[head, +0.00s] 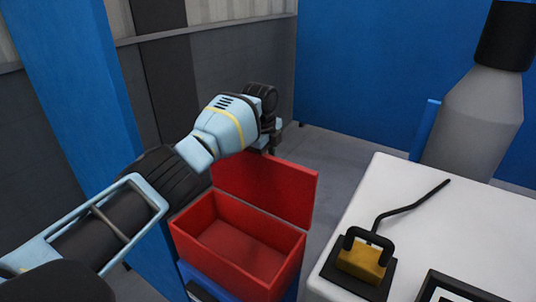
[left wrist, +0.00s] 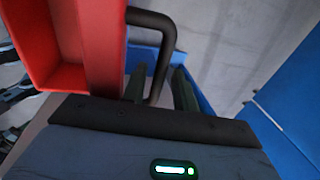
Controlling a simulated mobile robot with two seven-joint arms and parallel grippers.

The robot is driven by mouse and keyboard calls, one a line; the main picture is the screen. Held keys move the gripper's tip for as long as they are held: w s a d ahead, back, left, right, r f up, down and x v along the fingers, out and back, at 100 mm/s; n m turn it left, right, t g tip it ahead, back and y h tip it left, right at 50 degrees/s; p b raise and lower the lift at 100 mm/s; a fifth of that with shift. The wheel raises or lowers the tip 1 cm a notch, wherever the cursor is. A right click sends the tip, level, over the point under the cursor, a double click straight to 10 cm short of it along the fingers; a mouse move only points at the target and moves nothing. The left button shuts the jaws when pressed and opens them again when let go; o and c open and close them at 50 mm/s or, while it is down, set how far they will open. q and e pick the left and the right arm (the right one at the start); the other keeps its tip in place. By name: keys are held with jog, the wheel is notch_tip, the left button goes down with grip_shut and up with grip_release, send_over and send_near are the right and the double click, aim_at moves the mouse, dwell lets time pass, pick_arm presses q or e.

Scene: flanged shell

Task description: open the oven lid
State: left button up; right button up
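The oven is a red open-topped box (head: 185,232) on a blue base (head: 228,290). Its red lid (head: 290,190) stands raised along the far edge, so the inside shows empty. In the left wrist view the red lid (left wrist: 105,50) fills the upper left, with a black bar handle (left wrist: 168,35) on it. My left gripper (head: 274,145) is behind the top of the lid in the head view, partly hidden by my wrist. In the left wrist view its two dark fingers (left wrist: 159,88) stand apart, with the handle's lower end between them. My right gripper is not in view.
A white table (head: 410,205) at the right holds a yellow block with a black handle (head: 362,260) and a black-framed item (head: 450,290). A grey cylinder (head: 475,115) stands behind it. A blue post (head: 85,110) is at the left. Grey floor (head: 335,155) lies behind the box.

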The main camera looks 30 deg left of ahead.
pick_arm(q)
jog(key=shift+o, duration=0.2)
jog(key=shift+r, duration=0.2)
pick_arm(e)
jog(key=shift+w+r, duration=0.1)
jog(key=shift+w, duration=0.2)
pick_arm(q)
jog(key=shift+r, duration=0.1)
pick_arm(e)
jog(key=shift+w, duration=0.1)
